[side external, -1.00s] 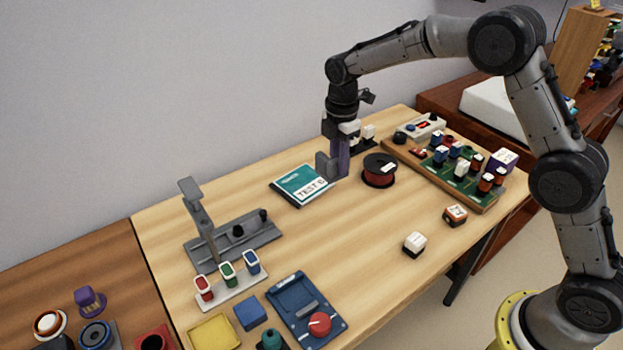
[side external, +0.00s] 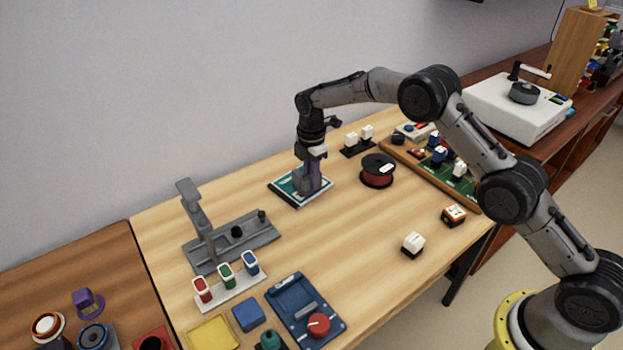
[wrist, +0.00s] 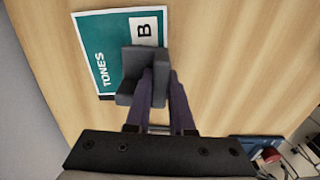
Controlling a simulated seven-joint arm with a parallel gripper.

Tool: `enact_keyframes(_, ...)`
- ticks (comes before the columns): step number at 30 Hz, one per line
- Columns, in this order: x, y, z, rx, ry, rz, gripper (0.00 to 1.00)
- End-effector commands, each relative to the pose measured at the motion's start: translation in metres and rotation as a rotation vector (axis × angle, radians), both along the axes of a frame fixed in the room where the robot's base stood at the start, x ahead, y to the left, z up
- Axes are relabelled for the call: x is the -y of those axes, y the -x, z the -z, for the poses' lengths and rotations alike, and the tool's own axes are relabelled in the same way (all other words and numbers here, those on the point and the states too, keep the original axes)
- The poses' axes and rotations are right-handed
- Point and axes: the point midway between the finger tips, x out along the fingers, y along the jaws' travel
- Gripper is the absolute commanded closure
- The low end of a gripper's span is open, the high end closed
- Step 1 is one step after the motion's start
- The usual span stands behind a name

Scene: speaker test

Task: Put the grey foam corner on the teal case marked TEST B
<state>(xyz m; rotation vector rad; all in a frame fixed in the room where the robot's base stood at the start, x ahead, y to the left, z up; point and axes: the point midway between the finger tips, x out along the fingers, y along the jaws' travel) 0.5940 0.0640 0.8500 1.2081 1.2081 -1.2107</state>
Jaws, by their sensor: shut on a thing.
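The teal case (side external: 287,190) lies flat on the wooden table. In the wrist view the case (wrist: 112,55) shows the word TONES and a white label with a B; the rest of the label is covered. My gripper (side external: 312,186) is low over the case, its dark purple fingers shut on the grey foam corner (side external: 299,180). In the wrist view the fingers (wrist: 158,85) pinch the L-shaped foam corner (wrist: 138,57), which overlaps the case's right and lower part. I cannot tell whether the foam touches the case.
A red-and-black spool (side external: 378,172) stands right of the case. A grey stand (side external: 235,243) is at the left. A component board (side external: 455,183) and two white blocks on a dark base (side external: 358,143) are farther right. Bare table lies in front of the case.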

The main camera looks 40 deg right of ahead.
Motion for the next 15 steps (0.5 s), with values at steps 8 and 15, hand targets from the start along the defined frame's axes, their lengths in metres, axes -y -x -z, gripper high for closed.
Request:
enact_keyframes(8, 0.0000, -0.0003, 0.0045, 0.003, 0.000, 0.000, 1.00)
enact_keyframes(15, 0.0000, -0.0002, 0.0081, 0.002, 0.000, 0.000, 0.66)
